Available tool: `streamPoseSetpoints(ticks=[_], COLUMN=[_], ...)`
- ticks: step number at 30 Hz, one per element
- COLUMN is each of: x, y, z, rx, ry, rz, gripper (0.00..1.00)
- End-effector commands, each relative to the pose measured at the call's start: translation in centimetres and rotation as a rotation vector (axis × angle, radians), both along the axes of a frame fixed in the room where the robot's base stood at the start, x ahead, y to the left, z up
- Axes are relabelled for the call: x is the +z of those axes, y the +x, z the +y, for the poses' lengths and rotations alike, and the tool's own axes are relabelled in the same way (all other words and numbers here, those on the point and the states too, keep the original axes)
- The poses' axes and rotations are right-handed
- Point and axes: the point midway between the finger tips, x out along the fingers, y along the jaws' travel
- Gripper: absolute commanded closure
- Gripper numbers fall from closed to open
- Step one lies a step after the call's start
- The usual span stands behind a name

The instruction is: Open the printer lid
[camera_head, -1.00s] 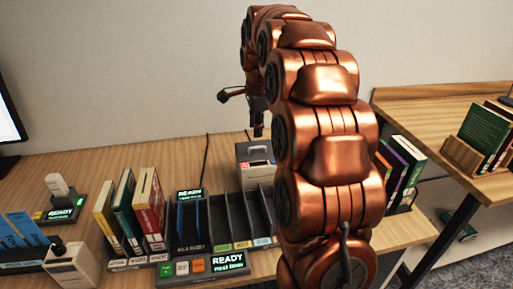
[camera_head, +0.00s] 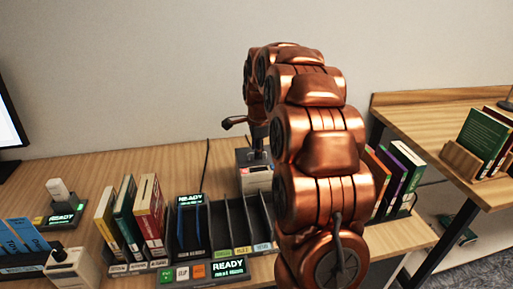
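The printer (camera_head: 255,178) is a small grey box with a pale front panel, at the back of the desk behind the dark slotted sorter. Its right part is hidden by my copper arm. My gripper (camera_head: 258,153) hangs down at the printer's top. It is small and dark here, and its fingertips blend with the printer's top, so I cannot tell whether they touch the lid or are open or shut. The lid's state is also unclear.
The sorter (camera_head: 224,253) with upright dividers stands in front of the printer, with a READY panel (camera_head: 203,270) before it. Books (camera_head: 127,210) stand to its left, more books (camera_head: 398,170) to the right. A monitor (camera_head: 10,110) is far left.

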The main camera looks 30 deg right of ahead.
Motion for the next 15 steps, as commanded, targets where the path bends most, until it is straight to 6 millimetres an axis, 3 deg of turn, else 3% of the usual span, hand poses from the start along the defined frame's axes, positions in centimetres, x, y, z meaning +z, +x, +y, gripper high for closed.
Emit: streamPoseSetpoints(ticks=[5, 15], x=[0.06, 0.10], y=[0.03, 0.04], z=[-0.01, -0.02], rx=[0.000, 0.000], ry=[-0.001, -0.001], rz=[-0.002, -0.002], gripper=[0.67, 1.00])
